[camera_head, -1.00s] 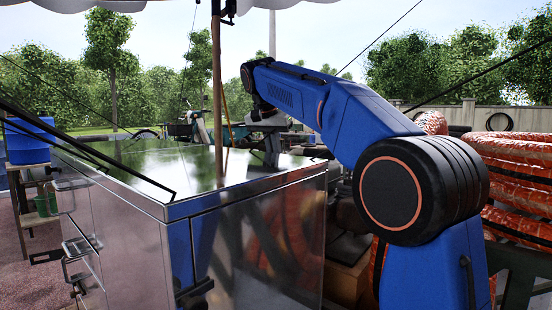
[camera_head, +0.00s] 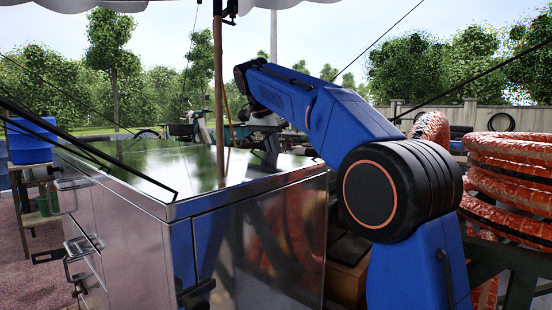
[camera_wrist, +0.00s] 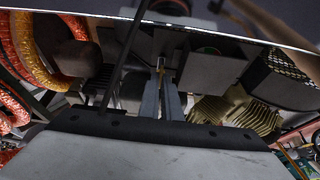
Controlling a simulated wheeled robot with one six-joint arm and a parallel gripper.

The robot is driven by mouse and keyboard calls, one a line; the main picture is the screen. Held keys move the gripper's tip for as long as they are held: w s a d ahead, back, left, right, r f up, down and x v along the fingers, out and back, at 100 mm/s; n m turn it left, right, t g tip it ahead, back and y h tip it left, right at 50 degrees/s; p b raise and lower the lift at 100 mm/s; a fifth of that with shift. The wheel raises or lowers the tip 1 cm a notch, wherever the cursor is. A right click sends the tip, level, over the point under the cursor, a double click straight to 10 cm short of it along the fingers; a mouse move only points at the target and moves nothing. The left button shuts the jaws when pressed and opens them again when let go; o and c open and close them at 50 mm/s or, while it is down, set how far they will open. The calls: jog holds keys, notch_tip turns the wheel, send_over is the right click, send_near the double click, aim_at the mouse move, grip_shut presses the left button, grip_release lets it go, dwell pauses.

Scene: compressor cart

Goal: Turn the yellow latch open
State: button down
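In the wrist view, my gripper (camera_wrist: 161,80) shows two slim grey fingers, with a narrow dark gap between them, reaching toward dark machinery. In the head view, my gripper end (camera_head: 271,145) is small and partly hidden, beyond the shiny metal cabinet top. No yellow latch can be made out there.
Orange-wrapped rings (camera_head: 510,185) are stacked at right. In the wrist view, a finned block (camera_wrist: 238,112) lies right and orange hoses (camera_wrist: 38,55) left.

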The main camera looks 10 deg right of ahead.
jog(key=c, duration=2)
grip_release()
jog(key=shift+d+f, duration=0.1)
jog(key=shift+f, duration=0.3)
jog(key=shift+r, duration=0.15)
jog(key=shift+v, duration=3.75)
